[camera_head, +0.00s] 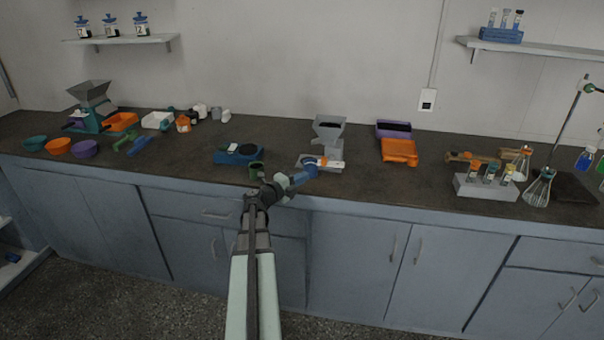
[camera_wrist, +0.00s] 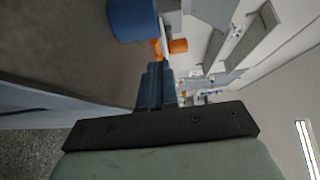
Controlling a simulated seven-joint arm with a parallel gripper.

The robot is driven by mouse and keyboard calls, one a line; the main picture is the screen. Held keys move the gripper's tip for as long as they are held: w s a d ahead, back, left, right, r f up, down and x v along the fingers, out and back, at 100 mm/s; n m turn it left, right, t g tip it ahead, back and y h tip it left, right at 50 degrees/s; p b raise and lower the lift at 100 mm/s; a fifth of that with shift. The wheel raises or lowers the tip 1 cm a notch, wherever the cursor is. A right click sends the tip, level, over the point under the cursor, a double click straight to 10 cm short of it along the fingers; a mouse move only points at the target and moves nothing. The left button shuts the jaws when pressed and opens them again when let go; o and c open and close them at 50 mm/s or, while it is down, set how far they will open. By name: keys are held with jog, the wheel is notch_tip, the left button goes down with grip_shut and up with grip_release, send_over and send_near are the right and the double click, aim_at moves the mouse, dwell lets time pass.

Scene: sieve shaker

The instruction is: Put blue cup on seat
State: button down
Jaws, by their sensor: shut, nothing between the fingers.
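The blue cup (camera_head: 311,168) is at the front left of the grey sieve shaker (camera_head: 328,140), close to its base. In the wrist view the blue cup (camera_wrist: 132,20) is upper left, partly cut off by the frame edge. My gripper (camera_head: 303,176) is shut and empty, its blue fingers right beside the cup in the head view. In the wrist view my gripper (camera_wrist: 158,70) points toward the shaker, with the cup ahead and to the left. The seat is not clearly visible, and I cannot tell whether the cup rests on it.
A small orange part (camera_head: 324,162) is at the shaker's front. Orange (camera_head: 399,150) and purple (camera_head: 393,127) bins stand to the right.

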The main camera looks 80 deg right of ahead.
jog(key=v, duration=0.9)
jog(key=shift+w+a, duration=0.25)
jog(key=shift+a, duration=0.05)
jog(key=c, duration=1.9)
grip_release()
